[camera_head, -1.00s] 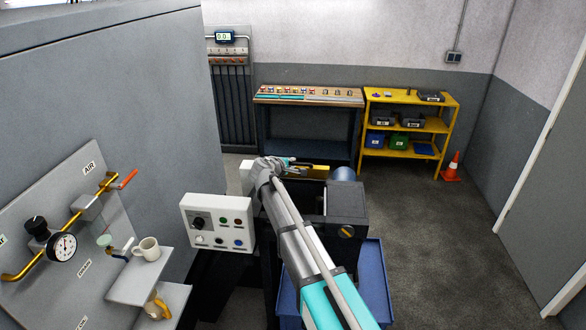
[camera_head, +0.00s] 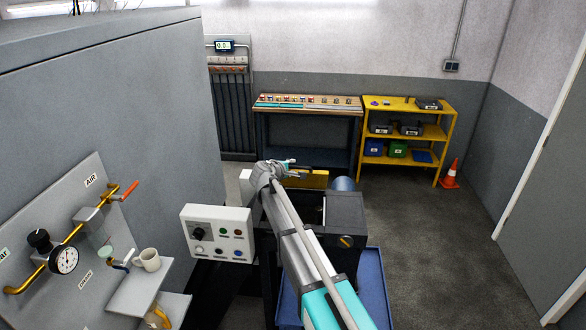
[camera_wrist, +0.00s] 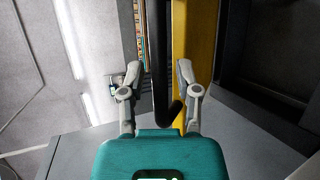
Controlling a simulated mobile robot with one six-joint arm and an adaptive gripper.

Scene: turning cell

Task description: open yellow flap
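The yellow flap (camera_head: 308,180) is on the dark machine (camera_head: 345,212), behind and beside my arm's end in the head view. In the wrist view the flap (camera_wrist: 198,45) is a tall yellow panel right of centre. A dark bar with a rounded end (camera_wrist: 162,100), perhaps its handle, runs along the flap's left side and lies between my fingers. My gripper (camera_wrist: 158,76) is open, with its fingers apart on either side of the bar. I cannot tell whether either finger touches it. My gripper (camera_head: 288,166) looks small in the head view, and its fingertips are hard to make out.
A white control box (camera_head: 218,233) with buttons stands left of my arm. A blue tray (camera_head: 372,285) sits below the machine. A workbench (camera_head: 308,103) and a yellow shelf (camera_head: 447,142) stand at the back. Floor to the right is clear, with an orange cone (camera_head: 451,172).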

